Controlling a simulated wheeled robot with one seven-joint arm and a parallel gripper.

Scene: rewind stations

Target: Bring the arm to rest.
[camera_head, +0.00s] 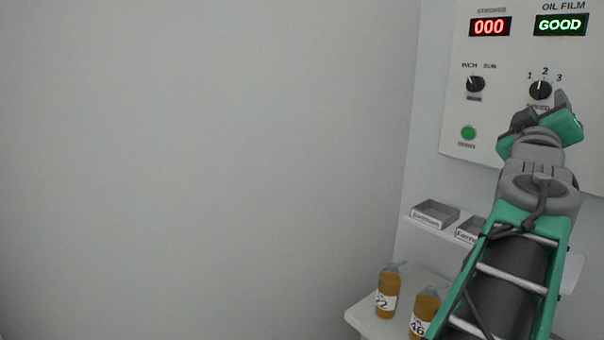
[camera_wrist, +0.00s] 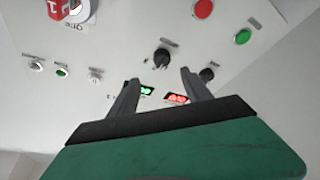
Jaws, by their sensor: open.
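My gripper (camera_head: 542,108) is in front of the white control panel (camera_head: 505,110), close to the numbered selector knob (camera_head: 540,89) in the head view. In the wrist view my gripper (camera_wrist: 160,77) has its two dark fingers spread apart with nothing between them. A black knob (camera_wrist: 161,57) shows beyond the gap between the fingertips. Whether a fingertip touches the panel cannot be told. My arm reaches up along the right side of the head view.
The panel has a red 000 display (camera_head: 490,27), a green GOOD display (camera_head: 560,25), an INCH/RUN knob (camera_head: 475,84) and a green button (camera_head: 468,132). Below are a shelf with trays (camera_head: 435,213) and amber bottles (camera_head: 388,293). The wrist view shows a red button (camera_wrist: 203,9).

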